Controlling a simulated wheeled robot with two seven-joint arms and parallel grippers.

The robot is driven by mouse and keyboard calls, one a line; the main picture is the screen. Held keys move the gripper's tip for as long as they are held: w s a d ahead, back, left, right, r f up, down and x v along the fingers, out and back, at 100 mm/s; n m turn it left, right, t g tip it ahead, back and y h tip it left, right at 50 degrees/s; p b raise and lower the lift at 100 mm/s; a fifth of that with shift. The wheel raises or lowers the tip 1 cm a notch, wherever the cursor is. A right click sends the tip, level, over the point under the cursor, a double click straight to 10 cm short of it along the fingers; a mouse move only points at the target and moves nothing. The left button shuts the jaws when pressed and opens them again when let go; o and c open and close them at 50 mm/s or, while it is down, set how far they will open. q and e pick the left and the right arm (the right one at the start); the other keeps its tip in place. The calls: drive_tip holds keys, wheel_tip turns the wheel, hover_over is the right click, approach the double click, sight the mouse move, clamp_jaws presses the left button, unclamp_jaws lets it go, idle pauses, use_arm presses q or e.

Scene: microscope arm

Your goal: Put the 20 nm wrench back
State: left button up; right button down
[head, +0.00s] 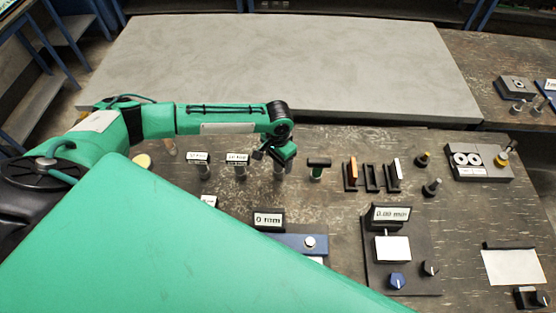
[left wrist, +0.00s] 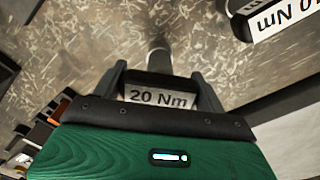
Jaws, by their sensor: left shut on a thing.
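My left gripper (head: 275,155) is over the tool row on the dark bench. In the left wrist view its two fingers (left wrist: 160,92) are on either side of a black wrench head labelled "20 Nm" (left wrist: 158,97), and they are shut on it. The wrench's grey shaft (head: 279,173) shows below the gripper in the head view. I cannot tell whether its lower end is seated or lifted. A wrench labelled "10 Nm" (head: 237,158) stands upright just left of it, and its label also shows upside down in the left wrist view (left wrist: 285,22). My right gripper is not in view.
Another labelled wrench (head: 198,158) stands further left. A grey slab (head: 290,65) lies behind.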

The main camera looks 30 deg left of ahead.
use_arm(q)
drive_tip(key=shift+f, duration=0.95)
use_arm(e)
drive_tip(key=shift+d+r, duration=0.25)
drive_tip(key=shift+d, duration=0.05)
use_arm(q)
drive_tip(key=shift+f, duration=0.2)
drive_tip(key=o, duration=1.3)
drive_tip(key=shift+c, duration=0.2)
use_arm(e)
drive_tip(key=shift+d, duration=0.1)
use_arm(q)
drive_tip(key=shift+r, duration=0.1)
